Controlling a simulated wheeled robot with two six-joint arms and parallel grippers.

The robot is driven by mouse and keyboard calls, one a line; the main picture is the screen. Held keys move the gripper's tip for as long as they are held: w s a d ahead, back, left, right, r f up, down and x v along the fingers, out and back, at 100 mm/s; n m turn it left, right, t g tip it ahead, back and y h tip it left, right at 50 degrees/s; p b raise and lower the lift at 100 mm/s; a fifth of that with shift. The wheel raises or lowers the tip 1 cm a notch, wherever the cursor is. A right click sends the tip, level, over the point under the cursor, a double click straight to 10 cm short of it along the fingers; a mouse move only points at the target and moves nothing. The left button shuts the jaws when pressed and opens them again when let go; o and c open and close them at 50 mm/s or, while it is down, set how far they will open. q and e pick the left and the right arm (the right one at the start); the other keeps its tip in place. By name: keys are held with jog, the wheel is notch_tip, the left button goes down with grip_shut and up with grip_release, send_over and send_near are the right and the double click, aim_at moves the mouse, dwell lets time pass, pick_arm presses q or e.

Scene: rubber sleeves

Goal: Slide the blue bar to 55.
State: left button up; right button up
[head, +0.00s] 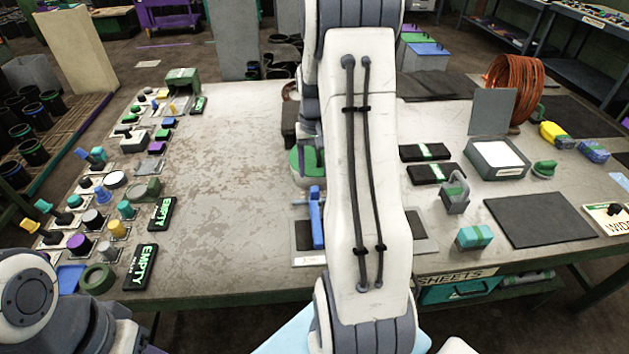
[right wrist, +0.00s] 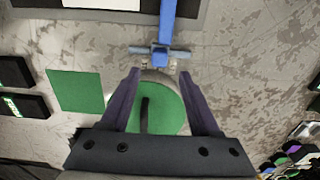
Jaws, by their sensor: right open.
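In the head view the blue bar (head: 317,222) stands out left of my right arm, over a dark plate with a pale label strip (head: 310,260). My arm hides part of that plate. In the right wrist view the blue bar (right wrist: 167,22) enters from the top and ends in a crosspiece just beyond my fingertips. My right gripper (right wrist: 160,73) is open, its two dark fingers apart on either side of a green disc with a dark upright piece. The fingers do not hold the bar. No number is readable on the scale. My left gripper is out of view.
A green square (right wrist: 75,90) lies beside the disc. Black green-banded blocks (head: 425,152), a grey padlock-like piece (head: 455,193) and a dark mat (head: 540,219) lie right of my arm. Knobs and EMPTY signs (head: 140,267) line the left edge. The worn tabletop (head: 225,170) between is clear.

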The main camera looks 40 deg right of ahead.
notch_tip(320, 180, up, 3)
jog(key=shift+f, duration=0.15)
jog(key=shift+a, duration=0.1)
dwell(0.4)
jog(key=s+a+r+n+p, duration=0.1)
jog(key=a+r+n, duration=0.2)
jog(key=a, duration=0.8)
jog(key=s+a+r+n, duration=0.1)
jog(key=a+r+n, duration=0.15)
jog(key=a, duration=0.85)
jog(key=s+a+n+y+p, duration=0.1)
jog(key=s+a+n, duration=0.8)
jog(key=s+a, duration=0.5)
jog(key=s+r, duration=0.1)
jog(key=s, duration=0.3)
jog(key=shift+a, duration=0.15)
jog(key=shift+w, duration=0.1)
